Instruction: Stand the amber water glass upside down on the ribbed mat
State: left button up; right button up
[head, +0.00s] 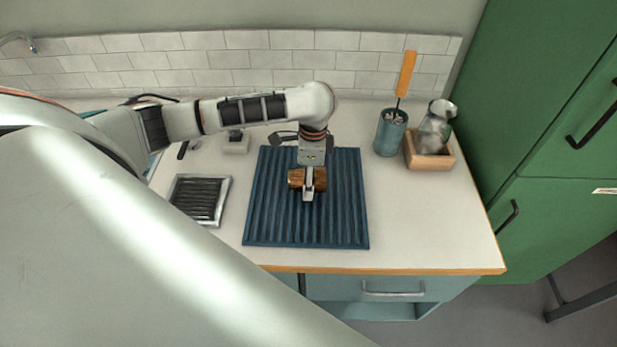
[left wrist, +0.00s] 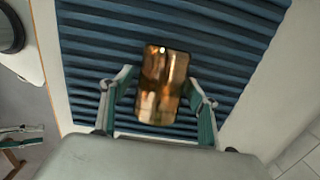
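The amber glass (head: 295,178) lies on its side on the blue ribbed mat (head: 345,215), its long axis running left to right in the head view. My left gripper (head: 308,190) is over it, pointing down, and hides part of it. In the left wrist view the amber glass (left wrist: 163,88) sits between the two fingers of the left gripper (left wrist: 160,92). I cannot tell which end is the mouth.
Right of the mat stand a teal canister (head: 390,133) with an orange-handled tool (head: 406,75) and a wooden box (head: 430,157) holding a clear glass vessel (head: 436,125). A dark ribbed tray (head: 224,190) lies left of the mat. The counter at front right is clear.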

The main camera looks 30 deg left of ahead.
dwell(0.4)
pick_arm(q)
jog(key=shift+r, duration=0.1)
notch_tip(320, 180, up, 9)
jog(key=shift+d+f, duration=0.1)
jog(key=shift+f, duration=0.1)
jog(key=shift+t+h, duration=0.3)
jog(key=shift+h, duration=0.3)
jog(key=d+f, duration=0.1)
jog(key=d, duration=0.2)
jog(key=d+f, duration=0.1)
jog(key=d, duration=0.2)
jog(key=d+f, duration=0.1)
jog(key=d, duration=0.2)
jog(key=shift+f, duration=0.15)
jog(key=d, duration=0.3)
jog(key=d+h, duration=0.1)
jog(key=d, duration=0.2)
jog(key=d+f+t+h, duration=0.1)
jog(key=d, duration=0.2)
jog(key=shift+s, duration=0.15)
jog(key=w+d+r+n+t+h, duration=0.1)
jog(key=d+r+t, duration=0.4)
jog(key=d, duration=0.5)
jog(key=n+h, duration=0.1)
jog(key=h, duration=0.1)
jog(key=shift+r+n+h, duration=0.35)
jog(key=shift+n+h, duration=0.05)
